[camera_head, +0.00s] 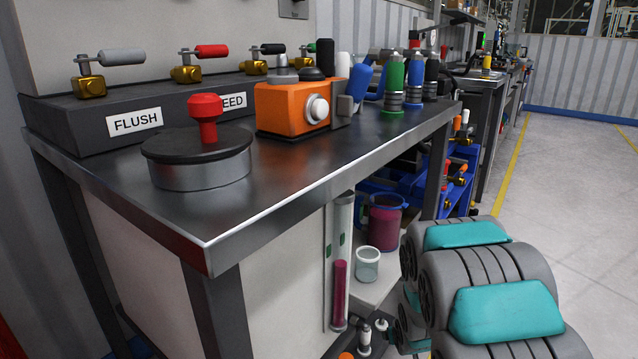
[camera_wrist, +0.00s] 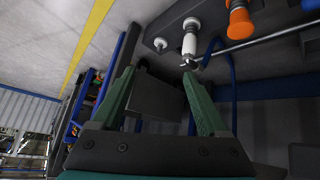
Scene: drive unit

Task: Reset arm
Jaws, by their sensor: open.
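My gripper (camera_wrist: 160,100) shows in the wrist view as two green fingers, spread apart with nothing between them. The wrist picture is tilted, with the floor at the upper left. Beyond the fingers are a white fitting (camera_wrist: 190,40) and an orange knob (camera_wrist: 240,22) on a dark surface. In the head view my grey arm with teal pads fills the lower right, beside the workbench (camera_head: 310,190). The gripper itself is hidden in the head view.
The metal benchtop holds a round lidded pot with a red knob (camera_head: 206,112), an orange box (camera_head: 290,108), valves and several coloured bottles. Below it stand a red-filled jug (camera_head: 385,222), a clear cup (camera_head: 367,264) and a tube (camera_head: 340,290). Open floor (camera_head: 570,190) lies to the right.

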